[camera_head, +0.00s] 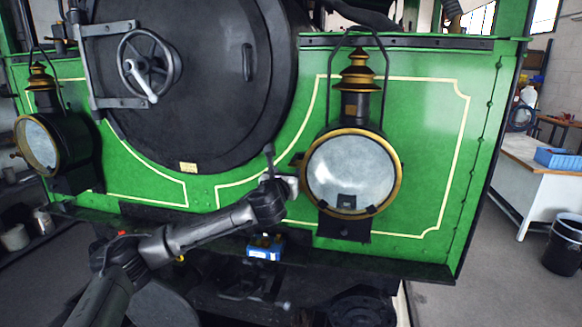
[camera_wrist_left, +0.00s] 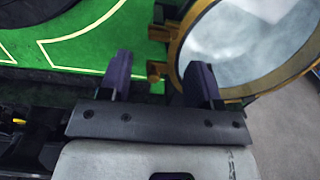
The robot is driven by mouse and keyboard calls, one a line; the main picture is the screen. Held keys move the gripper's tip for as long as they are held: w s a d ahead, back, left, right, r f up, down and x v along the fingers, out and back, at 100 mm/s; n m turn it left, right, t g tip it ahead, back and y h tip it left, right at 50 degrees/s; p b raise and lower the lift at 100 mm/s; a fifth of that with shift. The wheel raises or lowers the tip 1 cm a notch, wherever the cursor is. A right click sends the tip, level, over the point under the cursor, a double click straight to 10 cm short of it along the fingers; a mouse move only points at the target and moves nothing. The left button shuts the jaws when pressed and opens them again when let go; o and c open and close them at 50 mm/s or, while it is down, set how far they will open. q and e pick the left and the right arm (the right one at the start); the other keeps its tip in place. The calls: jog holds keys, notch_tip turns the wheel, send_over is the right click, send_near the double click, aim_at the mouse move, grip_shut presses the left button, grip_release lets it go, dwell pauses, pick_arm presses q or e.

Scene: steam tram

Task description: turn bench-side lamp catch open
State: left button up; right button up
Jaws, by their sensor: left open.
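The bench-side lamp (camera_head: 350,172) is the right one on the green front, with a black body, brass ring and pale round glass. It fills the upper right of the left wrist view (camera_wrist_left: 250,35). Its small brass catch (camera_wrist_left: 157,71) sticks out from the left of the ring. My left gripper (camera_head: 291,172) is at the lamp's left edge. In the wrist view its two dark fingers (camera_wrist_left: 160,78) are open, one on each side of the catch, with gaps showing. The catch is hard to make out in the head view. My right gripper is not in view.
A second lamp (camera_head: 40,145) hangs at the far left. A round black door with a handwheel (camera_head: 149,68) stands between the lamps. A blue box (camera_head: 265,247) sits on the ledge below my arm. A white bench (camera_head: 540,180) and black bin (camera_head: 564,243) stand right.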

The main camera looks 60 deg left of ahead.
aim_at(292, 166)
pick_arm(q)
jog(key=x, duration=0.5)
jog(key=shift+w+a, duration=0.1)
jog(key=shift+w+a+p, duration=0.25)
jog(key=shift+w+p, duration=0.05)
jog(key=c, duration=0.9)
